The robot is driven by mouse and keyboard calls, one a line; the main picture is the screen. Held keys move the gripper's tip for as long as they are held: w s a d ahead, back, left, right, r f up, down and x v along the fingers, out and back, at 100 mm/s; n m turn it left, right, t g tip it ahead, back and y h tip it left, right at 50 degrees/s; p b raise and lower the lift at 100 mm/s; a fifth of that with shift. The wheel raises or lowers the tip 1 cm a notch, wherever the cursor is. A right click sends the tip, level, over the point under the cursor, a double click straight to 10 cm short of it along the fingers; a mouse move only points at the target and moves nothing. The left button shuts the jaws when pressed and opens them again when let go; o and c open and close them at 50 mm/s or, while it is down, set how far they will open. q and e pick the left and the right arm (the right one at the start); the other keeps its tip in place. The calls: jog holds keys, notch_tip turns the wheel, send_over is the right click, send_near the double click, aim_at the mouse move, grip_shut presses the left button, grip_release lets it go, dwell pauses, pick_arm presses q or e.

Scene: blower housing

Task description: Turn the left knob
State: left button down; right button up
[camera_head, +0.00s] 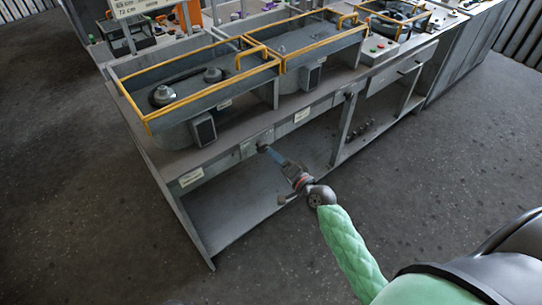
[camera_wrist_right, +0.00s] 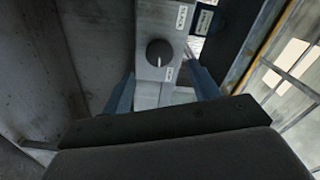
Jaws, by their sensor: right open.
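A dark round knob (camera_wrist_right: 159,52) with a pale pointer line sits on a light grey panel (camera_wrist_right: 150,18) in the right wrist view. Small white labels are beside it. My right gripper (camera_wrist_right: 161,82) is open. Its two blue fingers stand apart, one on each side of the panel, with the knob ahead between them and not gripped. In the head view my right gripper (camera_head: 268,152) reaches the front edge of the workbench (camera_head: 215,165). The knob is too small or hidden to make out there. My left gripper is not in view.
Yellow-railed bays (camera_head: 195,92) with dark round parts lie on top of the bench. A small button box (camera_head: 378,48) stands further right. The lower shelf (camera_head: 235,205) is mostly bare, and the floor in front is clear.

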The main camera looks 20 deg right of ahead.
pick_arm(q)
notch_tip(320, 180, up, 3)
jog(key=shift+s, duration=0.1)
pick_arm(e)
jog(key=shift+v, duration=1.15)
jog(key=s+a+f+n+g+h, duration=0.1)
jog(key=s+f+n+g, duration=0.45)
jog(key=f, duration=0.25)
jog(key=s+a+f+n+g+h, duration=0.2)
jog(key=s+f+n+g, duration=0.35)
jog(key=f, duration=0.35)
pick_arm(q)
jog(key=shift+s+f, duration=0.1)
pick_arm(e)
jog(key=s+a+f+g+h, duration=0.1)
jog(key=s+f, duration=0.3)
jog(key=s, duration=0.4)
jog(key=s+a+f+g+h, duration=0.1)
jog(key=s+a+f+g, duration=0.2)
jog(key=s, duration=0.6)
jog(key=shift+s+a+f+n+g, duration=0.2)
jog(key=shift+f+n+g, duration=0.1)
jog(key=shift+f+n, duration=0.15)
